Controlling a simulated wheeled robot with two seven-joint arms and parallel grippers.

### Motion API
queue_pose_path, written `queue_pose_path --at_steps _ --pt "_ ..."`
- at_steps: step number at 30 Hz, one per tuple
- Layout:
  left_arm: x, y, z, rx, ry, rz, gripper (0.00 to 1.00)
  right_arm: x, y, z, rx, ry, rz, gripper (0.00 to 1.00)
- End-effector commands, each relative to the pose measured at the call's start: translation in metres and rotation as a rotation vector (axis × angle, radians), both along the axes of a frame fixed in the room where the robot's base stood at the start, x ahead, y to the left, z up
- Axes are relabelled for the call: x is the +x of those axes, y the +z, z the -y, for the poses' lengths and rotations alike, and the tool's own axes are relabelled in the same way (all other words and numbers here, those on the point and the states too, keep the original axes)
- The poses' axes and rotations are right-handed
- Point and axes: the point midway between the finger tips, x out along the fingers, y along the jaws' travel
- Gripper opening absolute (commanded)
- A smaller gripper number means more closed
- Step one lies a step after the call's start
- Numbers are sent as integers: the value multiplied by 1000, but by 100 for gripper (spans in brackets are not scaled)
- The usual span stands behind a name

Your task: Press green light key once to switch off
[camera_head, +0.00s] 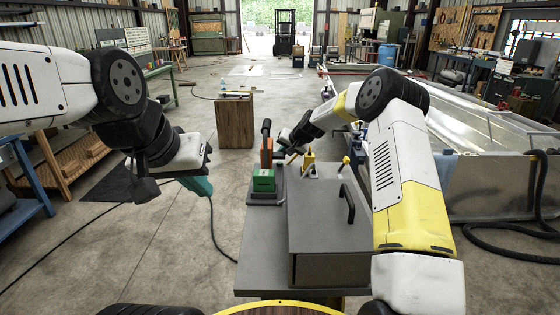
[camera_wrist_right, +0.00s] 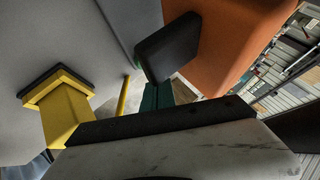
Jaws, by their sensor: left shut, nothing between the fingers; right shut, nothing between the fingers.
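A green block (camera_head: 263,182), which looks like the green light key, sits on a grey base at the left of the grey bench. Whether it is lit or pressed I cannot tell. My right gripper (camera_head: 292,148) is shut and empty, just beyond and right of the block, beside an orange upright part (camera_head: 266,152). The right wrist view shows this orange part (camera_wrist_right: 232,40) close by, and a dark pad above a teal-green piece (camera_wrist_right: 158,97) whose identity is unclear. My left gripper (camera_head: 190,155) is shut and empty, over the floor left of the bench.
A yellow device (camera_head: 309,160) stands right of the orange part; a yellow block with a black top (camera_wrist_right: 60,105) shows in the wrist view. A grey box with a black handle (camera_head: 348,204) fills the bench's near part. A wooden block (camera_head: 235,122) stands behind.

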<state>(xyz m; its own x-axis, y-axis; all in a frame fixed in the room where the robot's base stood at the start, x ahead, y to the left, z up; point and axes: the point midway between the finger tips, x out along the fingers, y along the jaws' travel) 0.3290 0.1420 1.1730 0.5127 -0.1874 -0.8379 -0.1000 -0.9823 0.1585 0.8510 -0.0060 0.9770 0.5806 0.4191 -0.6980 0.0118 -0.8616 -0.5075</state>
Motion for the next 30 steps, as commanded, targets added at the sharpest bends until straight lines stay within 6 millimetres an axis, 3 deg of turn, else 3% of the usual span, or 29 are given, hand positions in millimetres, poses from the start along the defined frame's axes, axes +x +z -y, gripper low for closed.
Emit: queue_pose_path --at_steps 12,24,26,30 --pt "0 0 0 0 0 0 0 1 42 0 -1 -1 3 0" --pt "0 0 0 0 0 0 0 -1 48 1 -4 1 4 0" --pt "0 0 0 0 0 0 0 -6 56 2 -11 7 6 0" --pt "0 0 0 0 0 0 0 -33 92 7 -53 35 14 0"
